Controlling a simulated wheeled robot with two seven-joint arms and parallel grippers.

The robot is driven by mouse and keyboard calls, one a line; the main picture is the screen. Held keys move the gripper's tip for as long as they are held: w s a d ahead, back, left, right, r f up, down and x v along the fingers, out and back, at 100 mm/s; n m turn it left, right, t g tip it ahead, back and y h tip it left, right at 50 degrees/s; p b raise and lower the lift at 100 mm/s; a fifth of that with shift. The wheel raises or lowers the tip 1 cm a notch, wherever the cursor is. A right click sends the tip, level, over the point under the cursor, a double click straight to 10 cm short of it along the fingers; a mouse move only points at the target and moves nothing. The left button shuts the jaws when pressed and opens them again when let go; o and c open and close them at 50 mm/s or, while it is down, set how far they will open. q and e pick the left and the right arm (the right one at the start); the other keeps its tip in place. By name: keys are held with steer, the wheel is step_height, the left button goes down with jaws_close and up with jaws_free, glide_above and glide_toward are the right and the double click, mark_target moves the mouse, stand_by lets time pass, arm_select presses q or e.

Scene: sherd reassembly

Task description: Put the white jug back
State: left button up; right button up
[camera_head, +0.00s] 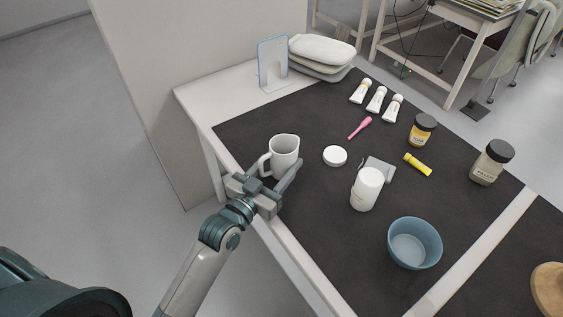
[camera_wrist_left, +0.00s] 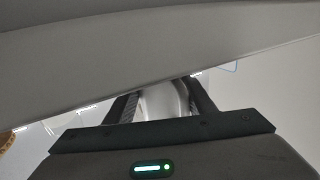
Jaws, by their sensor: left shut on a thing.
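The white jug (camera_head: 284,155) is at the left part of the dark mat, upright, with its handle on its left side. My left gripper (camera_head: 277,177) reaches it from the front left and is shut on it. In the left wrist view the jug's pale surface (camera_wrist_left: 165,103) shows between the two dark fingers. A large grey shape fills the top of that view and hides most of the rest. I cannot tell whether the jug's base touches the mat. My right gripper is not in view.
A white jar (camera_head: 367,189), grey block (camera_head: 380,170), round white lid (camera_head: 335,156) and blue bowl (camera_head: 414,243) lie to the right. Several white tubes (camera_head: 377,98), a pink tool (camera_head: 360,128) and lidded jars (camera_head: 490,162) are farther off. The mat (camera_head: 315,215) is clear right of the gripper.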

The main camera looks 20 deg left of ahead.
arm_select(q)
steer(key=shift+f, duration=0.15)
steer(key=o, duration=1.2)
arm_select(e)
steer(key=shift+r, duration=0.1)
arm_select(q)
steer(key=shift+s+a, duration=0.15)
steer(key=shift+s, duration=0.35)
steer(key=b+v, duration=0.1)
steer(key=v, duration=0.8)
steer(key=shift+s, duration=0.45)
steer(key=shift+s+a, duration=0.2)
steer(key=shift+s, duration=0.35)
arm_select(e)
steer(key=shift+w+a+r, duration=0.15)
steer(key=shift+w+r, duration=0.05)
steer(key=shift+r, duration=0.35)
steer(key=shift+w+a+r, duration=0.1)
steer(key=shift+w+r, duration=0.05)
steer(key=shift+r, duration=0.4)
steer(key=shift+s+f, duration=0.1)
